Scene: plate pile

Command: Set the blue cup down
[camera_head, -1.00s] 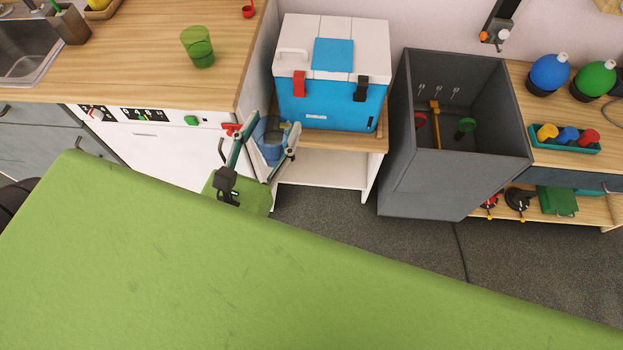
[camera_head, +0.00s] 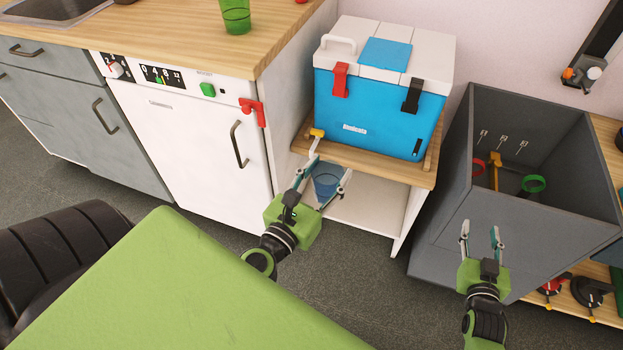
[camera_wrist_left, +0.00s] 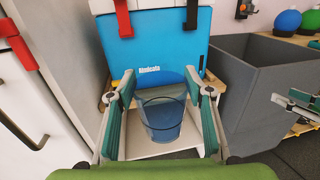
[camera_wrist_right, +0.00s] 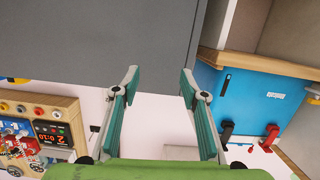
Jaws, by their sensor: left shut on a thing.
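The blue cup (camera_head: 326,186) is translucent and upright. My left gripper (camera_head: 330,167) is shut on it, with a finger on each side. In the head view the cup is in front of the low stand, below the level of its wooden top (camera_head: 372,160). The left wrist view also shows the cup (camera_wrist_left: 162,118) between the fingers, with the stand and cooler behind it. What is under the cup cannot be told. My right gripper (camera_head: 480,226) is open and empty in front of the grey bin. Its spread fingers also show in the right wrist view (camera_wrist_right: 160,85).
A blue and white cooler (camera_head: 375,110) fills most of the stand's top. A grey open bin (camera_head: 455,215) stands to its right. The white dishwasher (camera_head: 190,145) stands left, under a wooden counter (camera_head: 190,50) with a green cup (camera_head: 236,16). Grey floor (camera_head: 360,260) is open in front.

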